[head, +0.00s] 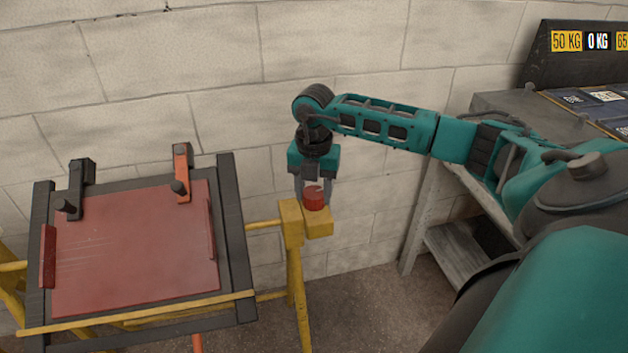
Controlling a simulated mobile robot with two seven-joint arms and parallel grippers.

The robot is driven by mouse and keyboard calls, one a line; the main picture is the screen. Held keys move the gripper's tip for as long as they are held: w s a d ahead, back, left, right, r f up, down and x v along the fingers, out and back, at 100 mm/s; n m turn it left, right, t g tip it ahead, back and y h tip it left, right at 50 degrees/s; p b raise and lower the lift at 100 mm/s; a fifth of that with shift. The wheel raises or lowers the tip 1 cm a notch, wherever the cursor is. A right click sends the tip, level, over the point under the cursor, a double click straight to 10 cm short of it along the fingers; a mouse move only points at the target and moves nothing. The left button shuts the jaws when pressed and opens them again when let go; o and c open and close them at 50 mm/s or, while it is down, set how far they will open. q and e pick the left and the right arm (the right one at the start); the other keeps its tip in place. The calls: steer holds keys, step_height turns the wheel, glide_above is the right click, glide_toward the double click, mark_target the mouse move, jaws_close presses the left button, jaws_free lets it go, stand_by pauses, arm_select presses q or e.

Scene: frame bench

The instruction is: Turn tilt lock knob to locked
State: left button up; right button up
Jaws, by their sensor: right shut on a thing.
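The tilt lock knob (314,201) is red and round, with a pale mark on its top. It sits on a yellow bracket (319,226) at the right side of the yellow stand. My right gripper (313,196) points down over the knob and is shut on it, one finger at each side. The fingers partly cover the knob's upper edge. I cannot read any locked or unlocked marking. My left gripper is not in the picture.
A tilted frame (235,230) left of the knob holds a red panel (135,250) with a black clamp (78,185) and an orange clamp (183,170). A grey bench (490,101) stands at right. A block wall (200,60) is close behind.

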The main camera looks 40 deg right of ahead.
mark_target(314, 192)
steer(key=shift+m, duration=0.8)
steer(key=o, duration=1)
steer(key=shift+o, duration=0.2)
step_height(314, 192, up, 13)
